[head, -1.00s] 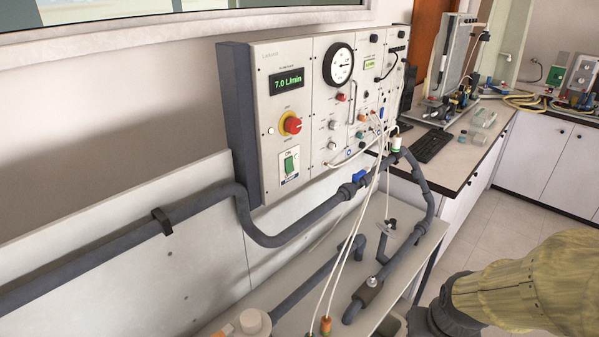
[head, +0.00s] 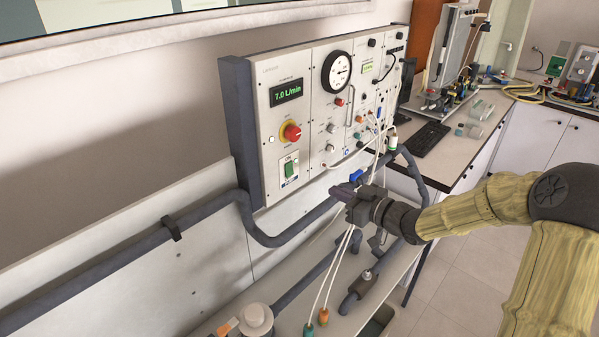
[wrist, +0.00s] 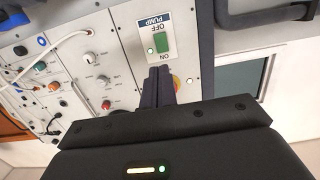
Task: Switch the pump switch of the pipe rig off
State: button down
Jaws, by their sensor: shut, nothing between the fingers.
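The pump switch (head: 289,169) is a green rocker on a white plate, low on the left panel of the pipe rig (head: 268,118). In the wrist view the switch (wrist: 160,42) appears upside down, with PUMP and OFF at the top and ON nearer my fingers. Its rocker tilt is too small to tell. The flow display (head: 286,92) reads 7.0 L/min. My gripper (head: 337,191) is shut and empty, out in front of the panel, right of and below the switch in the head view. In the wrist view its fingertips (wrist: 158,72) overlap the ON edge; contact is not shown.
A red knob on a yellow ring (head: 291,132) sits above the switch. A round gauge (head: 337,71) is right of the display. Grey pipes (head: 285,238) and thin white hoses (head: 335,265) run below and beside my gripper.

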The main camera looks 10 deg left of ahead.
aim_at(290, 173)
jog(key=p+x, duration=0.5)
jog(key=x, duration=0.8)
jog(key=shift+p, duration=0.35)
jog(key=shift+w+a+f, duration=0.2)
jog(key=shift+w+a, duration=0.05)
jog(key=shift+a, duration=0.2)
jog(key=shift+f+b, duration=0.15)
jog(key=shift+b, duration=0.25)
jog(key=shift+w+a+f+t+y+b, duration=0.15)
jog(key=shift+t+y+b, duration=0.15)
jog(key=shift+b, duration=0.65)
jog(key=shift+r, duration=0.35)
